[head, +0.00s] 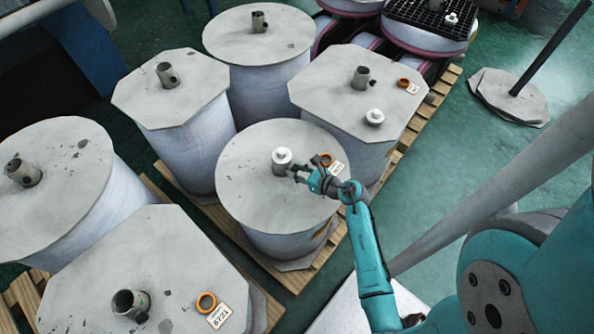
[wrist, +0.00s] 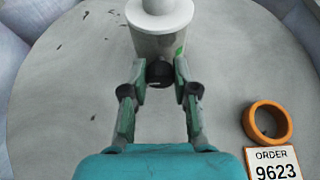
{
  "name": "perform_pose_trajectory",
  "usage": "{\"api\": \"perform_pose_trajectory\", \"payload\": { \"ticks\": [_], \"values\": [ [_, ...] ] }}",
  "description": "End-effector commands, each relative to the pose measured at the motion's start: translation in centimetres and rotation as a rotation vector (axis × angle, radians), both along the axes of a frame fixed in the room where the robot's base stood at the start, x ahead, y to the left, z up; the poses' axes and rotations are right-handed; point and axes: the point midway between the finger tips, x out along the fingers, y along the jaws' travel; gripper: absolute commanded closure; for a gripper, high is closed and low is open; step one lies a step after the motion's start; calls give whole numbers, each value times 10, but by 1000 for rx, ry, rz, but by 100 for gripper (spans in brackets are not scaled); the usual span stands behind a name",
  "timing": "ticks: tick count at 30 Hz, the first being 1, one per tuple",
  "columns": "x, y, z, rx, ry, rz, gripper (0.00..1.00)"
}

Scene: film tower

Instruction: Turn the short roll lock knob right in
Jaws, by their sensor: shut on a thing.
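The short roll (head: 252,190) has a round grey top and stands lower than the rolls around it. A core tube with a white plug (head: 282,155) rises from its middle. In the wrist view the black lock knob (wrist: 160,73) sticks out from the near side of the tube (wrist: 160,45), below the white plug (wrist: 161,14). My gripper (head: 297,171) reaches in from the right in the head view. In the wrist view my gripper (wrist: 160,76) is shut on the knob, one finger at each side. How far in the knob sits cannot be told.
An orange ring (wrist: 268,121) and an order card marked 9623 (wrist: 273,164) lie on the roll top, right of my gripper. Taller rolls (head: 350,85) stand close by on wooden pallets. A dark pole on a stacked base (head: 508,98) stands at the right; green floor lies between.

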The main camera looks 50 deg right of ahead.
Motion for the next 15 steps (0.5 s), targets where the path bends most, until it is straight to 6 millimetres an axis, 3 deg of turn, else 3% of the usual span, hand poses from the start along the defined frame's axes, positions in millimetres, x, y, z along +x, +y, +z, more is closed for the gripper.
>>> {"api": "perform_pose_trajectory", "payload": {
  "ticks": [8, 15],
  "values": [
    [0, -1, 0, 90, 3, 0, 100],
    [0, -3, 0, 275, 9, -2, 100]
  ]
}}
